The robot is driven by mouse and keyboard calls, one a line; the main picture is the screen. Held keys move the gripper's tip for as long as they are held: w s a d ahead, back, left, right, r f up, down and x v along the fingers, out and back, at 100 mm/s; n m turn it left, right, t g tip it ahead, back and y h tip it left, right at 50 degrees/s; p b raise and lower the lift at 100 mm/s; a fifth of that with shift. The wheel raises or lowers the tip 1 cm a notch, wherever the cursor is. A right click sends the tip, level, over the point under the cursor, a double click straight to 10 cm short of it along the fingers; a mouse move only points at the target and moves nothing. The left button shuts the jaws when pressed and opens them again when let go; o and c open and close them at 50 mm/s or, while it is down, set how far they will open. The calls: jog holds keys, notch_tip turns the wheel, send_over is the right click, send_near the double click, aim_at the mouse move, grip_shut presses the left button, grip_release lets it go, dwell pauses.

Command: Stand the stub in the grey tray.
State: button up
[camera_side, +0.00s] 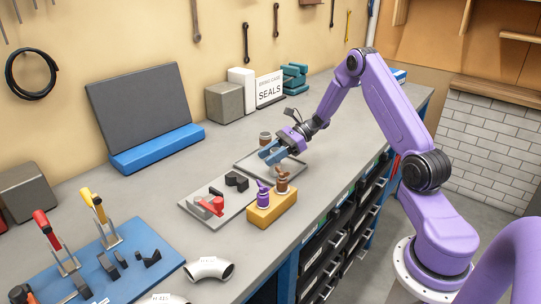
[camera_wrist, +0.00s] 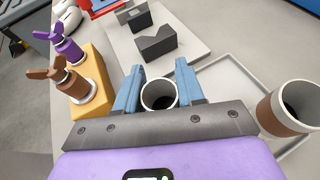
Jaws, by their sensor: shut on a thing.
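My gripper (camera_side: 271,154) is shut on a pale, hollow, round stub. In the wrist view the stub (camera_wrist: 159,94) sits upright between the blue fingers (camera_wrist: 157,92), its dark opening facing the camera. In the side view the fingers mostly hide it. The grey tray (camera_side: 284,170) is a shallow square under and around my gripper. Its rim and floor also show right of the fingers in the wrist view (camera_wrist: 228,85). I cannot tell whether the stub touches the tray floor.
A brown-banded hollow cylinder (camera_wrist: 283,112) stands by the tray's far side. A yellow block (camera_side: 272,209) holds purple and brown winged pieces near the bench's front edge. A grey plate (camera_side: 220,190) with black V-blocks and a red clamp lies left of the tray.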

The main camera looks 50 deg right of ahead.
jog(key=shift+f, duration=0.1)
jog(key=o, duration=1.1)
jog(key=shift+o, duration=0.2)
jog(key=shift+r, duration=0.2)
jog(key=v, duration=1.2)
